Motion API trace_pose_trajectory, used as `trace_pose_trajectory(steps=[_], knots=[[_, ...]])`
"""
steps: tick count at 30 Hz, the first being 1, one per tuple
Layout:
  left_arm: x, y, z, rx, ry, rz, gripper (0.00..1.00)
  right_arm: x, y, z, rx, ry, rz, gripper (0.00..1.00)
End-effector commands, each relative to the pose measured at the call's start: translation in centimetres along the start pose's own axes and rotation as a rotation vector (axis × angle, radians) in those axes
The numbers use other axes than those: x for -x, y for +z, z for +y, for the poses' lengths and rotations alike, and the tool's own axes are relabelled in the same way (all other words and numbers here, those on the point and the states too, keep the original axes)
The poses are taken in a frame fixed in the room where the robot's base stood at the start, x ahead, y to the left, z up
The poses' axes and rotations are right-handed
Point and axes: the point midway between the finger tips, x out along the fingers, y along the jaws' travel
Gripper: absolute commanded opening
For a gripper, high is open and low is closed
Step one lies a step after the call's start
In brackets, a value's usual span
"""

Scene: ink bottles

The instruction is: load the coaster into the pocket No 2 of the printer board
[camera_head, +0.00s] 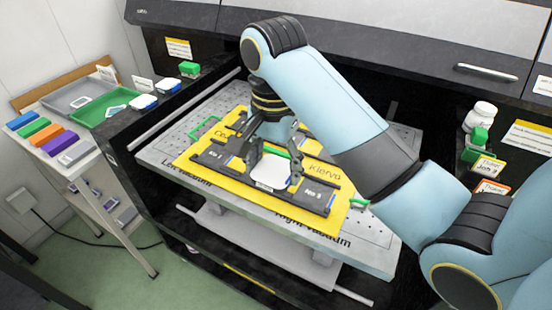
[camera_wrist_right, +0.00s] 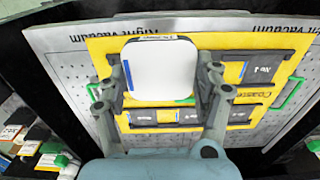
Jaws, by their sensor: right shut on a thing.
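The white, rounded-square coaster (camera_head: 272,172) is in my right gripper (camera_head: 275,158), one finger on each side of it. In the right wrist view the coaster (camera_wrist_right: 160,70) shows its plain white face, with a small printed label on its edge. It is over the middle of the front row of dark pockets on the yellow printer board (camera_head: 190,165), between the pockets marked No 1 (camera_head: 216,156) and No 3 (camera_head: 312,194). The coaster covers the middle pocket's marking. I cannot tell whether it touches the board. My left gripper is out of view.
The board lies on a perforated light-grey bed (camera_head: 380,232) inside the black printer. Green handles (camera_head: 206,128) stick out at the board's sides. A side table at left has a grey tray (camera_head: 68,97), a green tray (camera_head: 100,110) and coloured boxes. A white bottle (camera_head: 480,116) stands at right.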

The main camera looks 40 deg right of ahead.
Motion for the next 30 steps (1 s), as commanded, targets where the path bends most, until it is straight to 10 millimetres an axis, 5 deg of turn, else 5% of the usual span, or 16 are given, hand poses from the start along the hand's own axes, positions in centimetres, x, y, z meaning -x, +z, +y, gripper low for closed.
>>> trace_pose_trajectory(steps=[15,30], knots=[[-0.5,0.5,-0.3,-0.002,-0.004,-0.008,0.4,-6.3,-7.4,-7.2,0.0,0.0,0.001,0.3],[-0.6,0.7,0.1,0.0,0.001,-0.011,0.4,-10.9,-8.2,-8.0,0.001,-0.001,0.0,0.3]])
